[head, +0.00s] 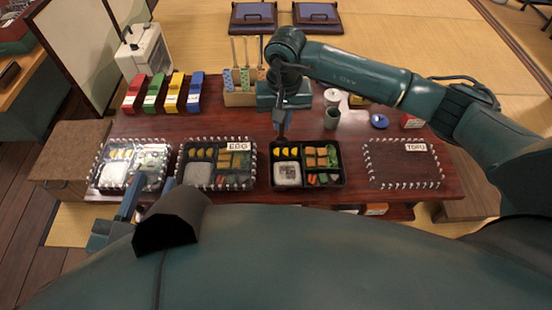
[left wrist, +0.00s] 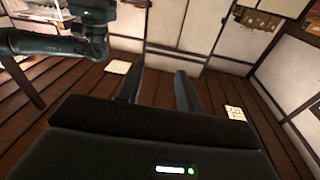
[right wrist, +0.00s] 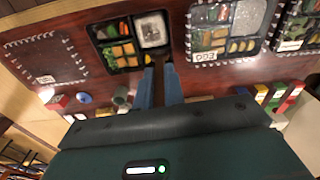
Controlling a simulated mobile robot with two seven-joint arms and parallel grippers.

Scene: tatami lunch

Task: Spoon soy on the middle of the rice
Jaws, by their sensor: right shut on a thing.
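An open black bento box (head: 306,184) stands at the middle front of the table. White rice (head: 287,179) fills its front-left compartment, and a grey-brown patch shows on the rice's middle; the rice also shows in the right wrist view (right wrist: 151,42). My right gripper (head: 281,134) is just behind the box, pointing down. It is shut on a thin dark thing (right wrist: 160,60), seemingly a spoon, reaching toward the rice. Its far end is too small to read. My left gripper (left wrist: 157,88) is open and empty, low at the table's front left. I cannot make out which vessel holds soy.
Lidded boxes stand left, one labelled EGG (head: 238,140). A dotted outline with a TOFU label (head: 416,147) is bare on the right. Behind are coloured packs (head: 175,92), a utensil holder (head: 240,98), a green cup (head: 332,118) and a blue dish (head: 379,121).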

